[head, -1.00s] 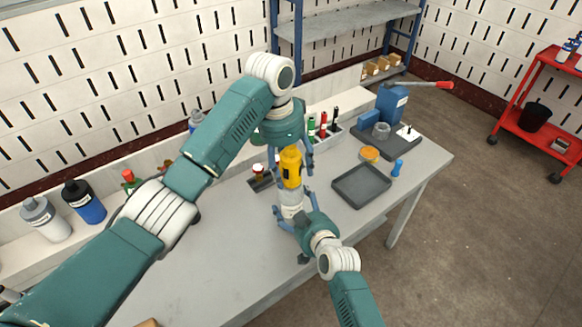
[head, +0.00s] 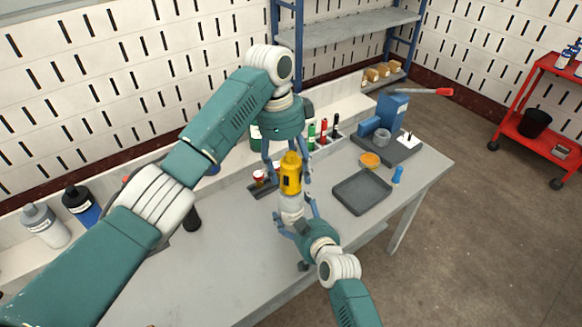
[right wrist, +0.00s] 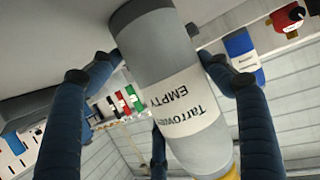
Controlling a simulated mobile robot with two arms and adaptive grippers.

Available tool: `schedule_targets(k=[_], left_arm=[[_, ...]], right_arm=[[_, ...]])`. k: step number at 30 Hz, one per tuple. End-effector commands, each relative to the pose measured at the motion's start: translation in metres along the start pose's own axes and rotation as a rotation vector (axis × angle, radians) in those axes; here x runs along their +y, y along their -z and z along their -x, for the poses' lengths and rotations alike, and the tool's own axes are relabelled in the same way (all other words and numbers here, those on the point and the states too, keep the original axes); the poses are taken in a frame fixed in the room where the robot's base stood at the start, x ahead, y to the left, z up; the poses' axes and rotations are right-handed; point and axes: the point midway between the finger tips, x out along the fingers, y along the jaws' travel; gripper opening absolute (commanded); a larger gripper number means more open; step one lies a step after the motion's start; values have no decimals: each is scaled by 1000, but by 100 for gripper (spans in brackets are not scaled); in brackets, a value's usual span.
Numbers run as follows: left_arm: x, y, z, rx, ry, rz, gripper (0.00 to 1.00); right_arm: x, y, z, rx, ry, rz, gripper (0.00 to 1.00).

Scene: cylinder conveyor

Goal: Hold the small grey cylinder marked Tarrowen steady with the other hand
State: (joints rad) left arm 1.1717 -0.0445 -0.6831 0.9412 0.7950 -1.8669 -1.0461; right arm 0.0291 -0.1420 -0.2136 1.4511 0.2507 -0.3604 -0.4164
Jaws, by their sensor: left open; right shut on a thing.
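The small grey cylinder (head: 291,208) stands upright with a yellow valve-like top part (head: 290,174). In the right wrist view the grey cylinder (right wrist: 185,100) carries a white label reading "Tarrowen EMPTY", upside down there. My right gripper (head: 297,217) is shut on the grey cylinder, low on its body, with a finger on either side. My left gripper (head: 287,166) points down from above, open, its fingers spread on both sides of the yellow part's upper end. Whether the cylinder's base touches the table is hidden by my right gripper.
An empty dark tray (head: 362,192) lies right of the cylinder. An orange-topped dish (head: 369,160) and a blue cylinder (head: 398,174) are beyond it. Markers (head: 323,131) stand behind. Bottles (head: 45,226) line the back ledge at left. The table front (head: 235,265) is clear.

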Motion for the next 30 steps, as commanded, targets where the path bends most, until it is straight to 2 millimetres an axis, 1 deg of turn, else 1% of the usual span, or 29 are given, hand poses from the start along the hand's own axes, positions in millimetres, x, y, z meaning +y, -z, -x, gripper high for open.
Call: schedule_targets(k=[8, 20, 30], left_arm=[[0, -1, -2, 0, -1, 2, 60], [0, -4, -25, 0, -1, 4, 60], [0, -4, -25, 0, 0, 4, 60]], right_arm=[[0, -2, 0, -3, 1, -1, 45], [0, -2, 0, -3, 0, -1, 45], [0, -2, 0, -3, 0, -1, 45]])
